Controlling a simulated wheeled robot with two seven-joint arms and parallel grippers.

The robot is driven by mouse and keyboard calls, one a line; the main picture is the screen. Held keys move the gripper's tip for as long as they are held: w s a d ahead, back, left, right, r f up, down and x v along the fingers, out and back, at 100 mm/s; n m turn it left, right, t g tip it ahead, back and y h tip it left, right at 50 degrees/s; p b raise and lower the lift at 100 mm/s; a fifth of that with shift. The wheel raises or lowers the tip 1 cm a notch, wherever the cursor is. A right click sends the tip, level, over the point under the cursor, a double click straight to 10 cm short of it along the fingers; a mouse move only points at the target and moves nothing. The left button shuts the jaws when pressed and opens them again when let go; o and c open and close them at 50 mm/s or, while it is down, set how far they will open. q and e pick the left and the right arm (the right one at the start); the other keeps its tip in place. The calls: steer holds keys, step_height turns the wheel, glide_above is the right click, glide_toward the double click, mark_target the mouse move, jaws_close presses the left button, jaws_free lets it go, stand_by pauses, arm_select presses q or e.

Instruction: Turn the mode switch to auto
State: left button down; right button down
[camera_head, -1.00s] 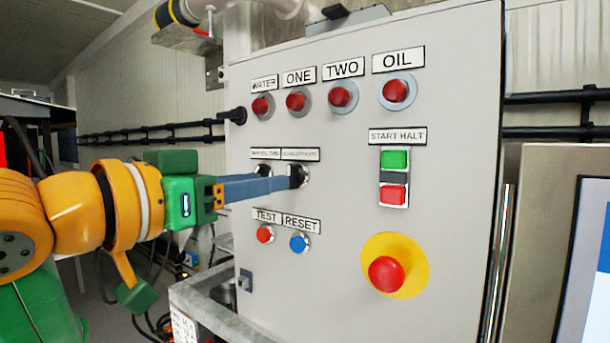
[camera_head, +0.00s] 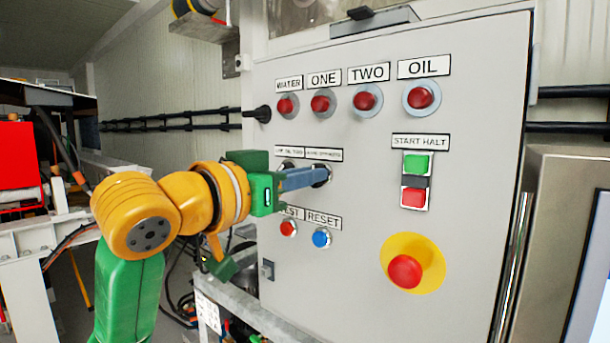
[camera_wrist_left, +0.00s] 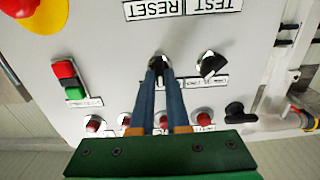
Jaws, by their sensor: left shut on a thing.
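A grey control panel (camera_head: 350,245) stands in front of me. Two black selector switches sit in its middle row, under small labels I cannot read clearly. My left gripper (camera_head: 318,176) has its long blue fingers shut on the right-hand switch (camera_head: 325,172). In the left wrist view, which shows the panel upside down, the fingers (camera_wrist_left: 160,72) close around this switch (camera_wrist_left: 160,59), hiding much of it, so I cannot tell its exact setting. The left-hand switch (camera_head: 286,166) is partly behind the fingers; it shows clear and tilted in the wrist view (camera_wrist_left: 211,65). My right gripper is out of view.
Red lamps (camera_head: 365,100) line the panel's top. A red TEST button (camera_head: 288,228) and blue RESET button (camera_head: 321,238) are just below the fingers. Green and red START HALT buttons (camera_head: 416,180) and a red emergency knob (camera_head: 404,271) are to the right. A metal frame (camera_head: 235,320) runs below.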

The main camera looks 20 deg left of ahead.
arm_select(q)
steer(key=m+p, duration=0.3)
steer(key=m, duration=0.5)
steer(key=shift+m+p, duration=0.3)
steer(key=shift+d, duration=0.1)
stand_by(0.5)
steer(key=c, duration=0.9)
jaws_free()
steer(key=shift+f, duration=0.1)
